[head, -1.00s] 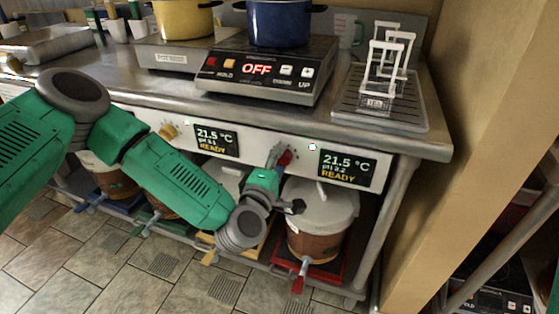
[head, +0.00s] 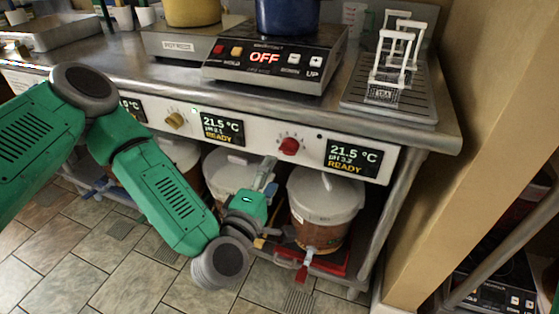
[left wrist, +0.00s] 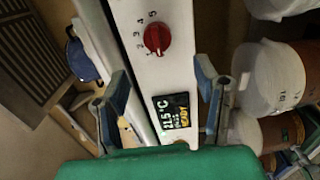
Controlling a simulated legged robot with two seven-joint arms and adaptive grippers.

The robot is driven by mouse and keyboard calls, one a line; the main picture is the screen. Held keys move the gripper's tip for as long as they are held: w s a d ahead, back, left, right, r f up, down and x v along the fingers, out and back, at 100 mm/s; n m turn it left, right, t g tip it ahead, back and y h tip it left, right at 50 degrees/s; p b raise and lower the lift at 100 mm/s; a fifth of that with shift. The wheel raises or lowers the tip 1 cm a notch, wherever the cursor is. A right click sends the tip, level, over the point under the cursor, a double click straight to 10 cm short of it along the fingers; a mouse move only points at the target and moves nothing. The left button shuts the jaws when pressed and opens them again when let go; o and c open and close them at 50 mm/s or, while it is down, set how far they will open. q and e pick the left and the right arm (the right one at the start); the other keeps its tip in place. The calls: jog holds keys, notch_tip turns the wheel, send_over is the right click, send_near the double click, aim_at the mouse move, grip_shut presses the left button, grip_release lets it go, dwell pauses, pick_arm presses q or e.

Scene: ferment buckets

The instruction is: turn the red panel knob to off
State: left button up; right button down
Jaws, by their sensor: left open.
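The red knob (head: 289,146) sits on the white front panel between two dark displays and is unobstructed. A dark indicator dot (head: 319,136) is to its right. The left wrist view shows the red knob (left wrist: 157,38) with a number dial beside it; I cannot read its pointer for certain. My left gripper (head: 278,198) is open and empty, just below and left of the knob in the head view. In the left wrist view, its fingers (left wrist: 160,72) stand wide apart, with the knob beyond their tips and between their lines. My right gripper is out of view.
A display (head: 353,158) reads 21.5 °C, READY. A yellow knob (head: 175,120) is further left. A lidded bucket (head: 325,200) stands below the panel on a red tray. The hotplate (head: 275,62) above reads OFF and carries a blue pot (head: 285,15).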

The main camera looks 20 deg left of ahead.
pick_arm(q)
jog(key=s, duration=0.2)
jog(key=shift+s, duration=0.3)
jog(key=shift+f, duration=0.1)
jog(key=s+d+f+m+g+h+p, duration=0.3)
jog(key=s+f+m+g+h, duration=0.1)
jog(key=s+f+m+g, duration=0.85)
jog(key=s+a+f+m+g+y, duration=0.2)
jog(key=s+a+m, duration=0.1)
jog(key=s+a, duration=0.3)
jog(key=s+a+f+m+g+y+p, duration=0.1)
jog(key=s+a+f+m+g+y, duration=0.1)
jog(key=s+a, duration=0.4)
jog(key=shift+s+a+f+m+g+y, duration=0.15)
jog(key=shift+a+f+m+g+y, duration=0.25)
jog(key=shift+a+f, duration=0.35)
jog(key=shift+r, duration=0.1)
